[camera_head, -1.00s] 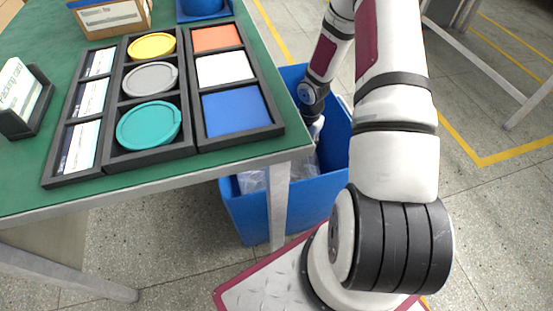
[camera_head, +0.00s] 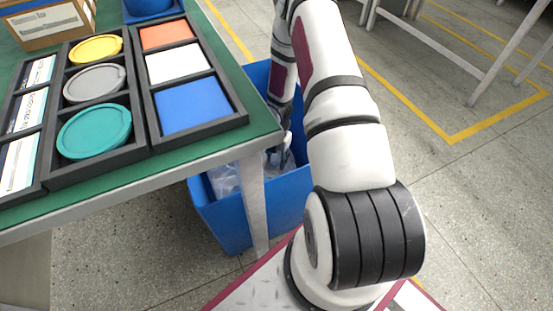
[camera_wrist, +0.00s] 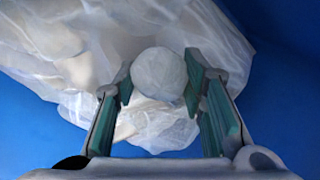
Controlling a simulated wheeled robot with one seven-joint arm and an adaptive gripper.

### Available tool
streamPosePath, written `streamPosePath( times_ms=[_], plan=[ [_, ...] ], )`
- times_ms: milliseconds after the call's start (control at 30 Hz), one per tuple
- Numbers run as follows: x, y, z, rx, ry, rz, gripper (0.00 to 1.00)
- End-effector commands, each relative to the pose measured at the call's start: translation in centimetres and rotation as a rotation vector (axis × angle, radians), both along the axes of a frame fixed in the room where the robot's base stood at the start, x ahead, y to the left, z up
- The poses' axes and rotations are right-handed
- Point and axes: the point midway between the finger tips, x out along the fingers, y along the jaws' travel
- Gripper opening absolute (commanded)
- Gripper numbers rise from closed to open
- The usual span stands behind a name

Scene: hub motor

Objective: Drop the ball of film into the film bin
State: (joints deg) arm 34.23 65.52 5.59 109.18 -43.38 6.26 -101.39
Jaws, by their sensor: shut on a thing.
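The ball of film (camera_wrist: 158,74) is a pale, roundish lump between the fingertips of my gripper (camera_wrist: 158,84) in the wrist view. My gripper is shut on it. Behind the ball lies a heap of crumpled, translucent film (camera_wrist: 50,40), against blue walls. In the head view, the blue film bin (camera_head: 222,222) stands on the floor beside and partly under the table, with clear film inside. My arm reaches down into the bin's opening there.
A green-topped table (camera_head: 215,150) stands at the left, its corner and leg (camera_head: 253,205) close to the bin. Black trays with coloured discs and squares lie on it, with a cardboard box (camera_head: 45,25) behind. Open floor with yellow lines lies to the right.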

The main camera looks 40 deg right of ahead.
Motion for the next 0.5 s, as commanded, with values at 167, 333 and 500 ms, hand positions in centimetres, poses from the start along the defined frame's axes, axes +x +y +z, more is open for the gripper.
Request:
streamPosePath(
  times_ms=[167, 333, 500],
  plan=[
    [-0.01, 0.03, -0.31, 0.001, 0.000, -0.001, 0.26],
    [-0.01, 0.02, -0.28, 0.001, 0.000, -0.001, 0.58],
    [-0.02, 0.02, -0.28, 0.001, 0.000, -0.001, 0.58]
  ],
)
